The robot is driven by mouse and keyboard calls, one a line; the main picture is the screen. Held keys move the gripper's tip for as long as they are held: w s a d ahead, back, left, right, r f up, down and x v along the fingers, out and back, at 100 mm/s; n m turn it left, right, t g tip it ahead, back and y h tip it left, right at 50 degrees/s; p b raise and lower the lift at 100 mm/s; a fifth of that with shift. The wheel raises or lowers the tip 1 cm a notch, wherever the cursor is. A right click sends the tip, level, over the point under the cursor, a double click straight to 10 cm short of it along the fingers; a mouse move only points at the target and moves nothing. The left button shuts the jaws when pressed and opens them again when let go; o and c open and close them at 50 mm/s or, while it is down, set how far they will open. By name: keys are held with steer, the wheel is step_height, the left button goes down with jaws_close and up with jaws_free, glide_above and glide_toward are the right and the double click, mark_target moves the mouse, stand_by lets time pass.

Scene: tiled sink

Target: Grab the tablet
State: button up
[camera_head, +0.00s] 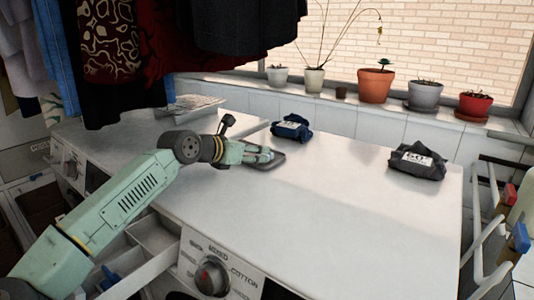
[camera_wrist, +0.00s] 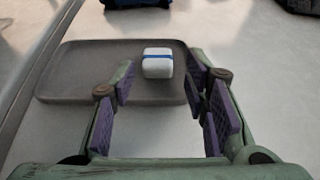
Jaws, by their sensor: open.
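The tablet (camera_wrist: 157,62) is a small white block with a blue stripe. It sits on a dark grey shallow tray (camera_wrist: 75,80), right of the tray's middle, in the wrist view. My gripper (camera_wrist: 162,80) is open, with purple-padded fingers to the left and right; the tablet shows between and slightly beyond the fingertips. I cannot tell whether either finger touches it. In the head view my gripper (camera_head: 262,153) is low over the tray (camera_head: 276,162) on the white machine top, and the tablet cannot be made out there.
A dark blue cloth bundle (camera_head: 291,127) lies behind the tray, and a dark grey one (camera_head: 417,161) lies to the right. Clothes (camera_head: 120,50) hang at upper left. Potted plants (camera_head: 375,84) line the sill. The white top (camera_head: 350,210) is clear in front.

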steer(key=p+x, duration=0.3)
steer(key=x, duration=0.2)
steer(key=shift+w+f, duration=0.15)
steer(key=shift+a+f, duration=0.1)
steer(key=shift+c, duration=0.4)
steer(key=c, duration=0.7)
